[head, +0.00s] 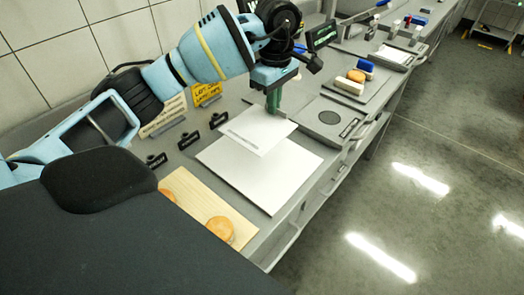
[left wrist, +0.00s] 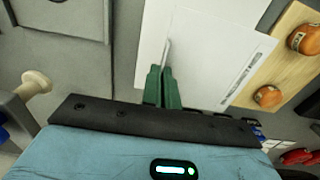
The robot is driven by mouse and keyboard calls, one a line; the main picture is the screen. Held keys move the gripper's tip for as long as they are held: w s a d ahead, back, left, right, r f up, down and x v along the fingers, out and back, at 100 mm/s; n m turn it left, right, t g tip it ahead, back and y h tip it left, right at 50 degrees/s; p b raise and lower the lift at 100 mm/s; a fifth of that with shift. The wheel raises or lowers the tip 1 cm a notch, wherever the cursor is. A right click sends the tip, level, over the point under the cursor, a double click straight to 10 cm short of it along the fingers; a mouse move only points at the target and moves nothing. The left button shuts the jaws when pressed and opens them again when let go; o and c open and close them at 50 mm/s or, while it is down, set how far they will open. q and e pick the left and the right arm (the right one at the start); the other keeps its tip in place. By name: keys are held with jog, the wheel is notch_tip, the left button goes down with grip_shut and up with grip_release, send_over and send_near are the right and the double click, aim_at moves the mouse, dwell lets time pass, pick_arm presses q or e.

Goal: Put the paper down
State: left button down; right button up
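My left gripper (head: 274,103) reaches down over the counter, with its green fingers (left wrist: 162,85) close together. They are shut on the edge of a white sheet of paper (head: 257,131), which has a grey printed strip along one side. In the left wrist view the paper (left wrist: 222,58) extends from the fingertips to the right. The paper is over a larger white board (head: 267,182) lying flat on the counter. I cannot tell whether the paper touches the board. My right gripper is not in view.
A wooden board (head: 190,192) with orange cheese wheels (head: 220,227) lies beside the white board. A grey scale-like plate (head: 325,122) is on its other side. Small black signs (head: 188,139) stand along the back. Farther along are a tray with cheese pieces (head: 356,76) and blue-topped items.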

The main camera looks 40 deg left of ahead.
pick_arm(q)
jog(key=shift+f, duration=4.85)
jog(key=c, duration=2.1)
grip_release()
jog(key=shift+f, duration=0.2)
jog(key=shift+c, duration=0.2)
jog(key=o, duration=0.5)
jog(key=shift+c, duration=0.2)
jog(key=shift+r, duration=0.1)
notch_tip(320, 180, up, 12)
jog(key=shift+r, duration=0.15)
